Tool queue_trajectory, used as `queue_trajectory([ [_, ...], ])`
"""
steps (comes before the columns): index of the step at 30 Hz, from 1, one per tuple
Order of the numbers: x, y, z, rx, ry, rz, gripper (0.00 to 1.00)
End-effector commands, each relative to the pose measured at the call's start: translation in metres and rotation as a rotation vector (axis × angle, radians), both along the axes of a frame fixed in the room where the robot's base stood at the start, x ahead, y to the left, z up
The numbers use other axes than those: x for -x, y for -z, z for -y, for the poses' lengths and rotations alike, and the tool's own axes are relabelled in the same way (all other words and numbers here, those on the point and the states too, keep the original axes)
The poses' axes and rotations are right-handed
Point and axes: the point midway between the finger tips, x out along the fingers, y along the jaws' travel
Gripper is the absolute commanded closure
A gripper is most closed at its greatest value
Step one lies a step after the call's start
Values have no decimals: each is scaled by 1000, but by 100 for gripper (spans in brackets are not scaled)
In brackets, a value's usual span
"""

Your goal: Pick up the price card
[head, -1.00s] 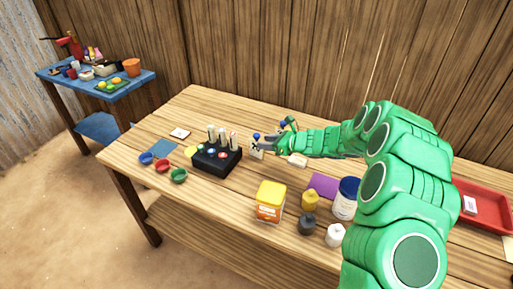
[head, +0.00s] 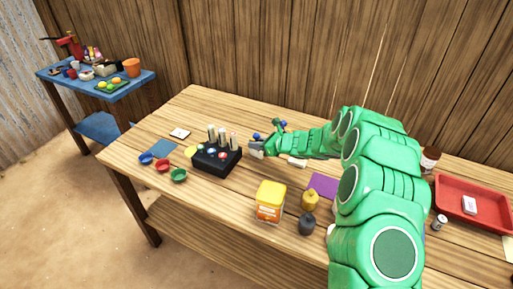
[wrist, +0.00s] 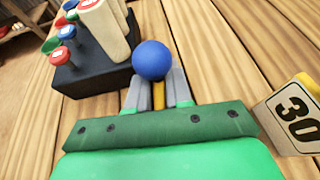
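A card reading "30" (wrist: 297,115), white-faced with a yellow edge, stands at the right of the wrist view, beside my gripper and apart from its fingers. A blue ball (wrist: 153,60) is just ahead of the fingertips. In the head view my gripper (head: 256,149) is low over the table, right of the black block.
The black block (head: 208,165) with pale pegs is close to my fingertips. A yellow-lidded tub (head: 270,201) and dark weight (head: 307,224) stand in front; a red tray (head: 480,192) is right.

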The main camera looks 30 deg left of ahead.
Motion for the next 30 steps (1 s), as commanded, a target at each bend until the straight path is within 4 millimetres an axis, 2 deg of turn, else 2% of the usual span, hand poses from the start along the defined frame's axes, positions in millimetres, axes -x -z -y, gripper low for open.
queue_trajectory([
  [1, 0, 0, 0, 0, 0, 0, 92],
  [3, 0, 0, 0, 0, 0, 0, 100],
  [16, 0, -5, 0, -1, 0, 0, 100],
  [20, 0, -17, 0, -2, -1, 3, 100],
  [23, 0, -34, 0, -3, -1, 4, 100],
  [30, 17, -59, 14, -2, 3, 0, 100],
])
